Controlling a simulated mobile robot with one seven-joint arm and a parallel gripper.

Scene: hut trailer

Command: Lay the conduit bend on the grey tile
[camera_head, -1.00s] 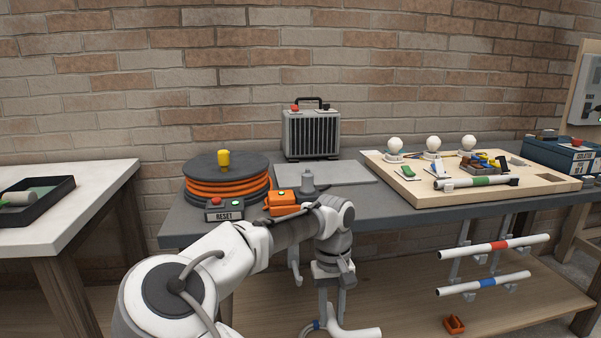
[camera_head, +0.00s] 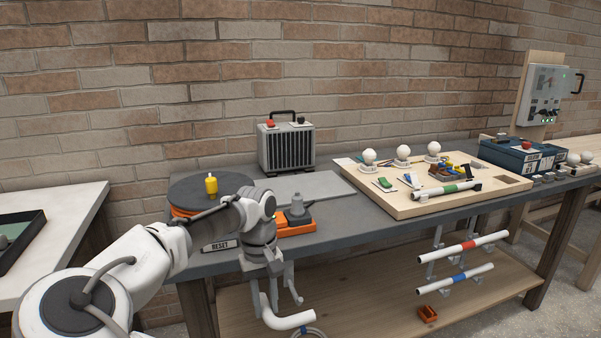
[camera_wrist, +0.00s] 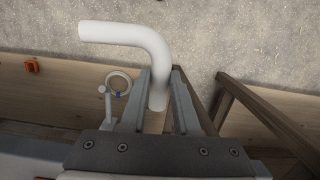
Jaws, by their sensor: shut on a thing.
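The conduit bend (camera_head: 288,319) is a white, elbow-shaped tube. In the head view it hangs from my gripper (camera_head: 279,283), in front of the workbench edge and below its top. In the wrist view the bend (camera_wrist: 128,36) has one leg between the fingers of my gripper (camera_wrist: 163,85) and its other leg reaching left. My gripper is shut on that leg. The grey tile (camera_head: 318,187) is a flat plate lying on the workbench, behind and to the right of my gripper. Its visible top is bare.
A lower shelf (camera_head: 370,306) runs beneath.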

